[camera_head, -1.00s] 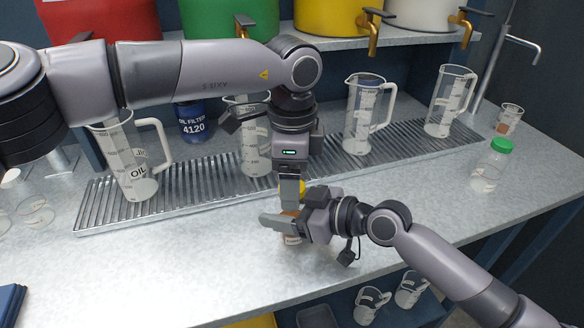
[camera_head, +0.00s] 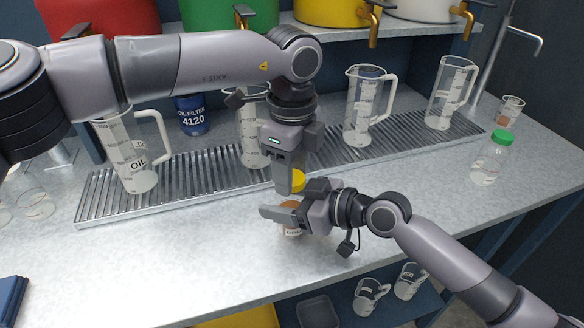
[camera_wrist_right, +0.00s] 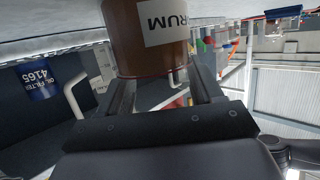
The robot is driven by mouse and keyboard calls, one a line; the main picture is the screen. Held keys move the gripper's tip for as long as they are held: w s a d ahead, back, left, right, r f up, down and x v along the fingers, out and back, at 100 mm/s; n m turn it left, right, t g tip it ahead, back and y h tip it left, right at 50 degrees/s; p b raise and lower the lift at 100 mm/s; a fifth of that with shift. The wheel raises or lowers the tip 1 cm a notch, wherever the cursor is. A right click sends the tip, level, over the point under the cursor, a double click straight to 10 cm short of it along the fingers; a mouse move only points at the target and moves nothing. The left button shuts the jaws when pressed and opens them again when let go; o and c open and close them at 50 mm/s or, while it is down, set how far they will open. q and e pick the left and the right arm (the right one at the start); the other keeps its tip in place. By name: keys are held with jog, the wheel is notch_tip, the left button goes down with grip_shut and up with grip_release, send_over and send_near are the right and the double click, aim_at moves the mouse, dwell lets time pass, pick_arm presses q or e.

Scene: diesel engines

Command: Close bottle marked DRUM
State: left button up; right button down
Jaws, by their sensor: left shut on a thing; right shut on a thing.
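The bottle marked DRUM (camera_head: 291,232) stands on the counter with brown liquid in it. In the right wrist view the bottle (camera_wrist_right: 150,55) appears upside down with its label partly cut off. My right gripper (camera_head: 284,214) is shut around the bottle from the right; its fingers also flank it in the right wrist view (camera_wrist_right: 163,88). A yellow cap (camera_head: 298,182) is at the fingertips of my left gripper (camera_head: 290,182), which is shut on it just above the bottle. The bottle's mouth is hidden, and I cannot tell whether cap and bottle touch.
A metal drip grate (camera_head: 210,178) with several clear jugs runs behind the bottle. A green-capped bottle (camera_head: 492,160) stands far right. A blue oil filter (camera_head: 192,117) is at the back. The counter in front (camera_head: 170,265) is clear.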

pick_arm(q)
jog(key=m, duration=0.4)
jog(key=shift+m, duration=0.4)
jog(key=o, duration=1.2)
jog(key=shift+c, duration=0.2)
jog(key=shift+r, duration=2.25)
notch_tip(320, 180, up, 4)
jog(key=n, duration=0.5)
jog(key=shift+f, duration=0.25)
